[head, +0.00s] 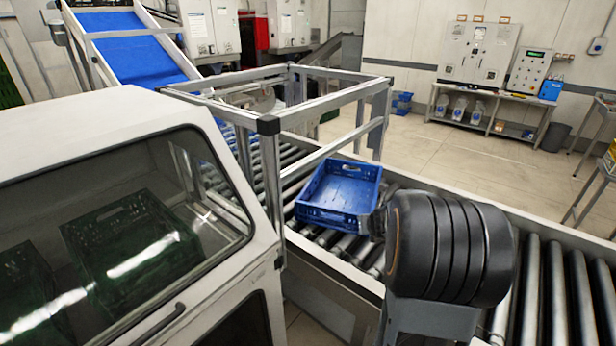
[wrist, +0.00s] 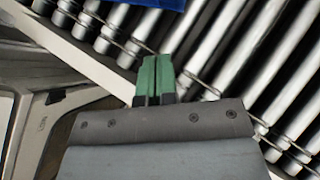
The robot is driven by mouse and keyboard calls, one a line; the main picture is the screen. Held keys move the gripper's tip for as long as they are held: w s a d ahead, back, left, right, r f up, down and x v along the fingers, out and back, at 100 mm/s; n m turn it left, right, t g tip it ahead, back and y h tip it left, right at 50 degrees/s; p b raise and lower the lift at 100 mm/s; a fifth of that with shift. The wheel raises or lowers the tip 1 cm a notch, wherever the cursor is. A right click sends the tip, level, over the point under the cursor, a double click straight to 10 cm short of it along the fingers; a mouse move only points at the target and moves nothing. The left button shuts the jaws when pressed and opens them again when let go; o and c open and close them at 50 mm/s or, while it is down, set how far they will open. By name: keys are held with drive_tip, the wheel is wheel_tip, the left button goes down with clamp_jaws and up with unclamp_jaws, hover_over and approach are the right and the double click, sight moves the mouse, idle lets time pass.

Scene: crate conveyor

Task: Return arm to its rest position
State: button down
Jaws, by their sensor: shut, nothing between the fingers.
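My gripper (wrist: 156,78) shows in the wrist view with its two green fingers shut together and nothing between them. It is over the near side rail of the roller conveyor. In the head view my dark arm hides the gripper. A blue crate (head: 338,196) sits on the conveyor rollers just left of my arm in the head view, and looks empty. A blue edge of the crate (wrist: 160,3) shows at the top of the wrist view, apart from the fingers.
The roller conveyor (head: 565,285) runs from back left to front right. A grey metal frame (head: 270,165) spans it behind the crate. A white machine with a window (head: 130,105) fills the left, with dark green crates inside. A bench (head: 490,120) stands at the back wall. Open floor lies behind the conveyor.

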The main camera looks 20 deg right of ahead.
drive_tip(key=s+d+r+m+g+h, duration=0.15)
drive_tip(key=s+m+g+h, duration=0.45)
drive_tip(key=m, duration=1.5)
drive_tip(key=s+a+r+m+y, duration=0.2)
drive_tip(key=s+a+m+y, duration=0.1)
drive_tip(key=a, duration=0.5)
drive_tip(key=s+a+r+m+t+y, duration=0.1)
drive_tip(key=s+a+r+m+y, duration=0.1)
drive_tip(key=a, duration=0.7)
drive_tip(key=s+a+r+m+t+y, duration=0.1)
drive_tip(key=s+a+r+m+y, duration=0.2)
drive_tip(key=a, duration=0.6)
drive_tip(key=s+m+y, duration=0.1)
drive_tip(key=s+m, duration=0.1)
drive_tip(key=shift+m, duration=0.4)
drive_tip(key=shift+s, duration=0.1)
